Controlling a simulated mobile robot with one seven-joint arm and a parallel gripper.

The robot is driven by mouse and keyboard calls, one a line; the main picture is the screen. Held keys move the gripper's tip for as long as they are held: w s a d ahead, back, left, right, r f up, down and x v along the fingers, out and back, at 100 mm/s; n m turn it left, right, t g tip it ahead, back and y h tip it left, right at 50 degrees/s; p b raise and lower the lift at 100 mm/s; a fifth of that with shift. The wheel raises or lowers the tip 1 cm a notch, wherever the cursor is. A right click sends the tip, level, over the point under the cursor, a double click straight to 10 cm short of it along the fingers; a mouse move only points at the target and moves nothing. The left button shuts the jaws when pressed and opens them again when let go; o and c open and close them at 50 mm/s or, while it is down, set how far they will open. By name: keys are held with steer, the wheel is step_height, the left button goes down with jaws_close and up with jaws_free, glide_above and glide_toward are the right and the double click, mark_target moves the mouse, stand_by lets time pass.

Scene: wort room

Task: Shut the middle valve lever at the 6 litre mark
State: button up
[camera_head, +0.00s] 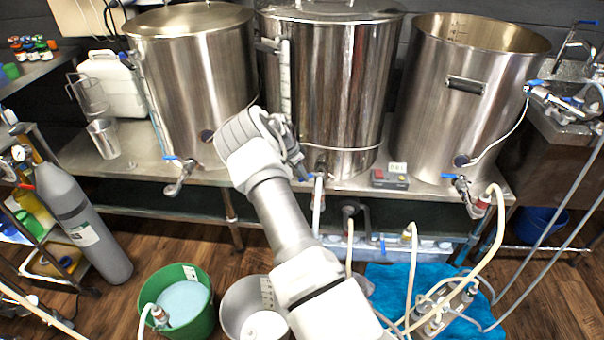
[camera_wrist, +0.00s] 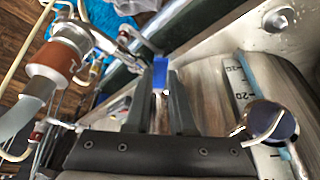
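The middle steel kettle (camera_head: 335,80) stands on the bench with a scale strip (camera_head: 285,75) on its side. Its valve (camera_head: 321,168) is low on the front, with a pale hose (camera_head: 317,205) hanging below. My gripper (camera_head: 299,165) is beside this valve, partly hidden by my wrist. In the wrist view my gripper (camera_wrist: 158,75) has its two dark fingers apart, with a blue lever (camera_wrist: 160,76) between the tips. I cannot tell whether the fingers touch it. The wrist view shows a marked scale (camera_wrist: 237,85) reading 20; I cannot read a 6 litre mark.
Left and right kettles (camera_head: 195,80) (camera_head: 450,110) have their own valves. A red-buttoned box (camera_head: 390,178) sits right of the middle valve. A green bucket (camera_head: 205,318) and grey bucket (camera_head: 235,305) stand on the floor. Hoses and a blue towel (camera_head: 375,272) lie at lower right.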

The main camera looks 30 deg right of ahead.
jaws_close()
